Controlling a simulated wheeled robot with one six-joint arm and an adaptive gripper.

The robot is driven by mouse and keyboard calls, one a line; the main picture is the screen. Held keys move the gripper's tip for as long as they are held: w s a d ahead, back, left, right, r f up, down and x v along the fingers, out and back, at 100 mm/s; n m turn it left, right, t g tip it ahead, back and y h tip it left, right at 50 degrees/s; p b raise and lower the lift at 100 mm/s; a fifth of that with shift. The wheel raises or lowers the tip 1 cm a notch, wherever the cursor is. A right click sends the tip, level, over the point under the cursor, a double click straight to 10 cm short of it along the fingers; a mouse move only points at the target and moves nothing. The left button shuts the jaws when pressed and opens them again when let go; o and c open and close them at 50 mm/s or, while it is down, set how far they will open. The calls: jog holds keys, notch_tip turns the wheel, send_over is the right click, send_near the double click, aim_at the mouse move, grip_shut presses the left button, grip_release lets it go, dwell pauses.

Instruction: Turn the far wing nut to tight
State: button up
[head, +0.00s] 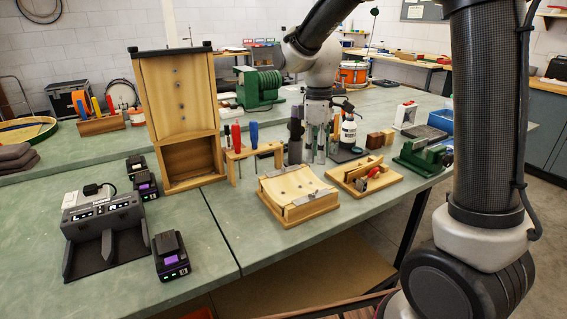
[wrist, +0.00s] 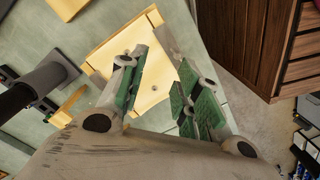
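A pale wooden clamping jig (head: 297,183) with a sloped top and metal strips lies on the green bench in the head view. I cannot clearly pick out the wing nuts on it. My gripper (head: 321,155) hangs pointing down, above and just behind the jig as seen from the head. In the wrist view, my gripper (wrist: 163,62) has its green-padded fingers spread apart. A pale wooden board (wrist: 125,62) with small round metal spots lies below and between them. Nothing is held. The left finger hides part of the board.
A tall wooden box (head: 180,110) stands left of the jig, beside a tool rack (head: 253,152). A charger (head: 103,218) and batteries sit at the left.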

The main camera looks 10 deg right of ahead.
aim_at(283, 167)
jog(key=w+a+f+n, duration=0.1)
jog(key=w+a+n, duration=0.1)
jog(key=w+n, duration=0.1)
jog(key=w+a+f+n, duration=0.1)
jog(key=w+a+n, duration=0.1)
jog(key=w+n, duration=0.1)
jog(key=w+a+f+n, duration=0.1)
jog(key=w+a+n, duration=0.1)
jog(key=w+n, duration=0.2)
jog(key=shift+f+n, duration=0.3)
jog(key=shift+n, duration=0.3)
jog(key=n, duration=0.1)
jog(key=w+r+n, duration=0.1)
jog(key=n, duration=0.1)
jog(key=w+r+n, duration=0.1)
jog(key=n, duration=0.1)
jog(key=shift+a+r+t, duration=0.1)
jog(key=shift+a+t, duration=0.2)
jog(key=shift+a, duration=0.1)
jog(key=n, duration=0.3)
jog(key=shift+f+n, duration=0.2)
jog(key=shift+n, duration=0.1)
notch_tip(283, 167, down, 8)
jog(key=shift+r, duration=0.2)
